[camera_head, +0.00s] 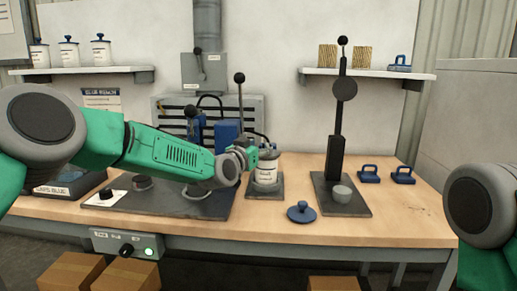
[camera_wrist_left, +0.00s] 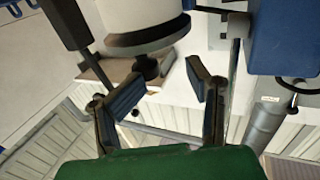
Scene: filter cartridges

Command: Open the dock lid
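My left gripper (camera_head: 266,153) is at the middle of the bench, by the white labelled jar (camera_head: 267,176), and partly overlaps it in the head view. In the left wrist view my left gripper (camera_wrist_left: 165,80) is open, its two fingers apart with nothing held. A black knob (camera_wrist_left: 147,67) shows just beyond and between the fingertips, below a pale cylinder with a dark rim (camera_wrist_left: 148,36). I cannot tell whether this is the dock lid. The dark equipment plate (camera_head: 217,208) is partly hidden behind my left arm. My right gripper is out of view.
A black lever stand (camera_head: 338,120) rises right of centre on a dark base with a grey cup (camera_head: 341,193). A blue knobbed disc (camera_head: 301,212) and blue handled pieces (camera_head: 369,174) lie on the bench (camera_head: 405,215). A tall ball-topped lever (camera_head: 239,90) stands behind the gripper.

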